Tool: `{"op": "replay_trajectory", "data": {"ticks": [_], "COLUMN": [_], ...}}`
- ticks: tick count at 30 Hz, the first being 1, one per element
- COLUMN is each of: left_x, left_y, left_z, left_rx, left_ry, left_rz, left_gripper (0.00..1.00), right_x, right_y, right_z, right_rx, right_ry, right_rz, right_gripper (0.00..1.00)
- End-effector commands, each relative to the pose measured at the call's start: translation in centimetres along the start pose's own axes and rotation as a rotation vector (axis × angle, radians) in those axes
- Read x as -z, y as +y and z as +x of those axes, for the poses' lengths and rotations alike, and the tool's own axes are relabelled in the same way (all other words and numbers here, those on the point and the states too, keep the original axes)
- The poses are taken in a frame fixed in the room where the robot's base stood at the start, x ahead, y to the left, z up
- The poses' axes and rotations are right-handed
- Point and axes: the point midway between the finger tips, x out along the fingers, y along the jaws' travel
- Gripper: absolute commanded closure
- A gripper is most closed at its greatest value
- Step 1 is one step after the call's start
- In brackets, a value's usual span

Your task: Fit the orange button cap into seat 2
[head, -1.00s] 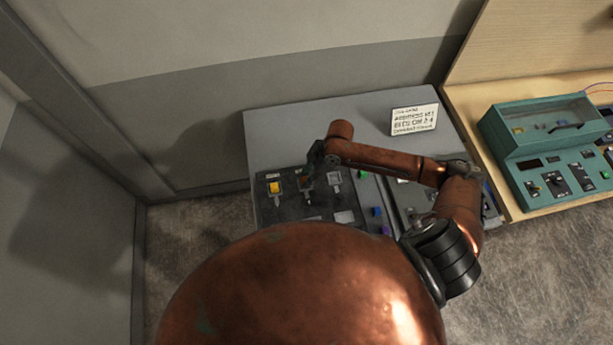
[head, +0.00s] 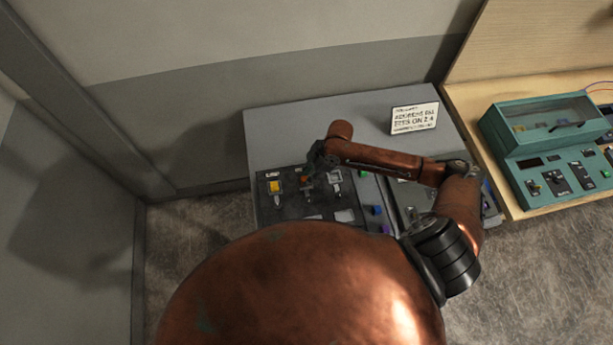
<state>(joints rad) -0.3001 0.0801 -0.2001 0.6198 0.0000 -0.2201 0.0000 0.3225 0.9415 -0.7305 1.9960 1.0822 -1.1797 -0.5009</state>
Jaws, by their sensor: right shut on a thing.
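The dark console panel (head: 270,210) lies on the grey desk and has a row of seats along its far side. A yellow cap (head: 276,187) sits in the left seat. A small dark orange cap (head: 306,180) shows at the middle seat, directly below my right gripper (head: 311,173). The right gripper reaches down from the copper arm and is shut on the orange cap. The fingertips are small and dark, and I cannot tell whether the cap is in the seat or just above it. The right seat (head: 335,177) looks pale and empty. My left gripper is not in view.
Blue (head: 377,210), green and purple small pieces lie right of the panel. A white printed card (head: 414,118) stands at the back of the desk. A teal device (head: 545,150) stands on the wooden bench at right. My copper body hides the panel's near part.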

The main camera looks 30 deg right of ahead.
Motion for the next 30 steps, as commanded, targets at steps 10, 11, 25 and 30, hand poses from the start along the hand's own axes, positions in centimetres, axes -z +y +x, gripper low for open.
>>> {"op": "replay_trajectory", "data": {"ticks": [10, 11, 25, 30], "left_x": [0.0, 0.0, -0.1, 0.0], "left_y": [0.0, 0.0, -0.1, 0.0], "left_z": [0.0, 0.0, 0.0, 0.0], "left_rx": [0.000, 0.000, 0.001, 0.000], "left_ry": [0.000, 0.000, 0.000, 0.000], "left_rz": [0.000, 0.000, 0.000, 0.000], "left_gripper": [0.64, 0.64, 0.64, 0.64], "right_x": [0.0, 0.0, -0.1, -0.1], "right_y": [0.0, 0.0, 0.1, 0.1], "right_z": [0.0, 0.0, -2.4, -6.1], "right_rx": [0.000, 0.000, -0.002, -0.003], "right_ry": [0.000, 0.000, -0.002, -0.002], "right_rz": [0.000, 0.000, -0.001, -0.002], "right_gripper": [0.59, 0.58, 0.58, 0.58]}}
